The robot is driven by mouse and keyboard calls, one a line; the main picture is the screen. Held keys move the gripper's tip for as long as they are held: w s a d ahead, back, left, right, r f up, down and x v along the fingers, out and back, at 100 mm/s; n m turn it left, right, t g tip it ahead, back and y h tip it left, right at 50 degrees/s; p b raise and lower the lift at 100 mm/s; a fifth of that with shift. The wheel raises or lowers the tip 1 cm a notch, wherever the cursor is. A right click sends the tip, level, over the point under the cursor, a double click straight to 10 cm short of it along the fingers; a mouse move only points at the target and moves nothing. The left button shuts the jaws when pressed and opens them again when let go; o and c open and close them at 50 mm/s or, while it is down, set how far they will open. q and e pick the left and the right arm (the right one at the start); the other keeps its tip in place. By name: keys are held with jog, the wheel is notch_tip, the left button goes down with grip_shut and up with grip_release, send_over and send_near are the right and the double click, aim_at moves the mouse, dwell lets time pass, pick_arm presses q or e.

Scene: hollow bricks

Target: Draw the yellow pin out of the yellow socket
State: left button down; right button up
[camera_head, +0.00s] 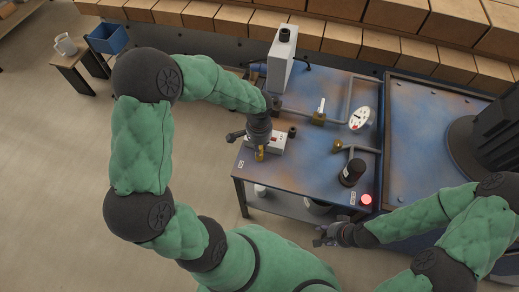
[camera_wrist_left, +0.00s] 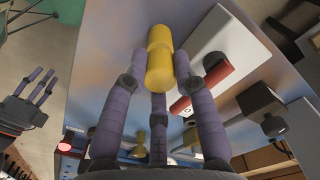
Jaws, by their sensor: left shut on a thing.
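My left gripper (camera_head: 262,148) points down over the front left of the blue table. A yellow cylinder, the pin, (camera_head: 260,155) shows beneath it. In the left wrist view the left fingers (camera_wrist_left: 158,82) are closed around the yellow pin (camera_wrist_left: 159,55), which has a step between a narrower and a wider part. I cannot make out a separate yellow socket or whether the pin still sits in it. My right gripper (camera_head: 328,236) is away from the pin, off the table's front edge; its fingers are spread and empty in the left wrist view (camera_wrist_left: 32,98).
A white block with a red part (camera_head: 277,142) stands right beside the left gripper. A tall white box (camera_head: 282,60), a dial gauge (camera_head: 360,118), pipes, a black cylinder (camera_head: 351,172) and a red lamp (camera_head: 366,199) stand on the blue table (camera_head: 306,178). Bricks line the back.

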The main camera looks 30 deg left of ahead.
pick_arm(q)
jog(key=shift+r+p, duration=1.7)
jog(key=shift+r, duration=0.45)
jog(key=shift+r+p, duration=2)
jog(key=shift+r, duration=0.5)
jog(key=shift+s, duration=0.1)
jog(key=s+d+r+p, duration=0.1)
jog(key=s+d+r, duration=0.1)
jog(key=s, duration=0.3)
jog(key=shift+d, duration=0.55)
jog(key=shift+w, duration=0.15)
